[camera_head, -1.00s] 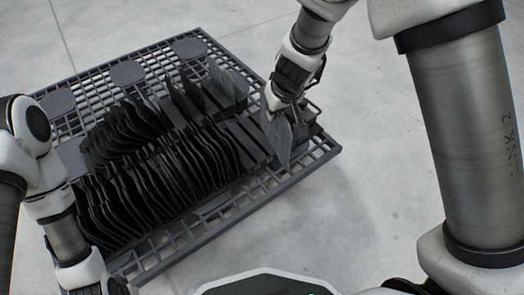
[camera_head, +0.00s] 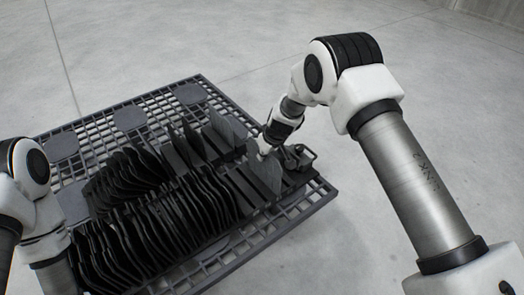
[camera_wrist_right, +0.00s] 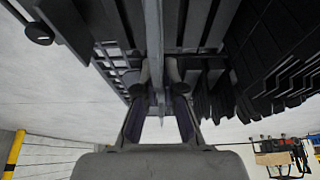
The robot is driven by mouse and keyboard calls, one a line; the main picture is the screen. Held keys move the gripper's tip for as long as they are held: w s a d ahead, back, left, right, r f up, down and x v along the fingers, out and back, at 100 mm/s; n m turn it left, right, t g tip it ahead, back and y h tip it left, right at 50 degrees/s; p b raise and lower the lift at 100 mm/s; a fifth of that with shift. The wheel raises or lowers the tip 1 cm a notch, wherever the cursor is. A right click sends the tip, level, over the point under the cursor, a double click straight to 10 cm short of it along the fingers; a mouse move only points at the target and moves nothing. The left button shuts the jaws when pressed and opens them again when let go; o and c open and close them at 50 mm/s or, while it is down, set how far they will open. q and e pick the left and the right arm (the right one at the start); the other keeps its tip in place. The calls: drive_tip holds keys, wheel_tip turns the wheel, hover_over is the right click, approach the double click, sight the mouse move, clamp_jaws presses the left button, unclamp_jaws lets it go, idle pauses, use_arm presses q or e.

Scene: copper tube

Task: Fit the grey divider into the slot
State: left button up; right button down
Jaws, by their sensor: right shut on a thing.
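The grey divider (camera_head: 265,172) is a thin plate, lighter than the black ones, standing roughly upright at the right end of the black rack. In the right wrist view the divider (camera_wrist_right: 154,45) shows nearly edge-on between the fingertips (camera_wrist_right: 160,75), pointing into the dark rack. The slotted black rack section (camera_head: 240,184) lies just left of the divider. Its lower edge is hidden, so I cannot tell whether it sits in a slot. My left arm shows at the lower left; its gripper is out of view.
Two rows of black dividers (camera_head: 150,220) fill the rack left of the grey one. The rack stands on a dark grid pallet (camera_head: 300,202).

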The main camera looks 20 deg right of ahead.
drive_tip(key=w+f+b, duration=0.1)
drive_tip(key=f+b, duration=0.1)
drive_tip(key=w+f+b, duration=0.1)
drive_tip(key=f, duration=0.1)
drive_tip(key=shift+w+d+b, duration=0.1)
drive_tip(key=shift+w+b, duration=0.2)
drive_tip(key=shift+w, duration=0.05)
drive_tip(key=c, duration=1.3)
unclamp_jaws()
